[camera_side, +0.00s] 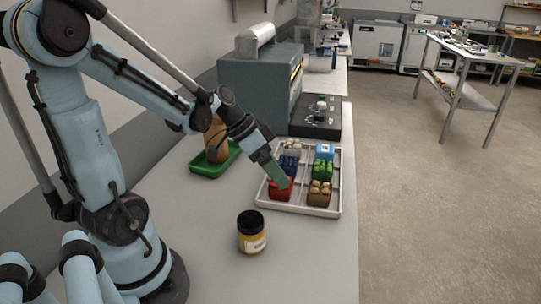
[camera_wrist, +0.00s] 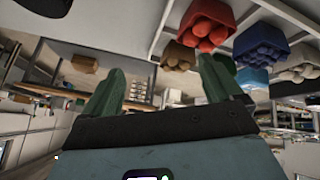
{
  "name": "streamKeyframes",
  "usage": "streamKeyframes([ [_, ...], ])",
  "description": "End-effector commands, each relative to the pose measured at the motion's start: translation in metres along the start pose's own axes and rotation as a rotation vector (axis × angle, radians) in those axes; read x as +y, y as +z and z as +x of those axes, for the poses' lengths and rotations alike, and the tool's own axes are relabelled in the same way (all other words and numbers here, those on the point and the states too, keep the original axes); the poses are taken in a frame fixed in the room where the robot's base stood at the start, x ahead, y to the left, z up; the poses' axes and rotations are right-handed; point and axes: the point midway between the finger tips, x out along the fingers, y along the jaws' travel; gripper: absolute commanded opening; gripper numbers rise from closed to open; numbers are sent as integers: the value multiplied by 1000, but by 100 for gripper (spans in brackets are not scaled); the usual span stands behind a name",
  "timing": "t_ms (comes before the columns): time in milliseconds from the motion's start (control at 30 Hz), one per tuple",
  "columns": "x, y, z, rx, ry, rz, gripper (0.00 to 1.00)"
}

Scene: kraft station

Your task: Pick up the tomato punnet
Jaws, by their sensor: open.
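The tomato punnet (camera_side: 280,192), a red box of round red fruit, sits in the front left compartment of a white divided tray (camera_side: 300,210). It also shows at the top of the wrist view (camera_wrist: 208,26). My gripper (camera_side: 281,177) has green fingers, which overlap the punnet's upper right part in the side view. In the wrist view the gripper (camera_wrist: 160,78) is open with nothing between its fingers, and the punnet lies beyond the right finger. I cannot tell whether a finger touches it.
Brown (camera_side: 320,192), green (camera_side: 321,171), dark blue (camera_side: 289,164) and pale punnets (camera_side: 294,147) and a light blue box (camera_side: 324,152) share the tray. A jar (camera_side: 251,233) stands in front, a green tray (camera_side: 208,168) left, a black control box (camera_side: 315,118) behind.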

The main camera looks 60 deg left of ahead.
Motion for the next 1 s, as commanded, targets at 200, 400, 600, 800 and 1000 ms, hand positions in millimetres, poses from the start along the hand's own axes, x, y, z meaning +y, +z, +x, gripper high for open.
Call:
streamKeyframes([
  [200, -44, 13, -2, 162, 122, 146, 92],
  [400, -74, 34, -10, 350, 166, 319, 92],
  [600, -86, 49, -16, 465, 160, 435, 92],
  [800, -84, 47, -8, 485, 160, 462, 92],
  [1000, -78, 38, 12, 483, 163, 463, 92],
])
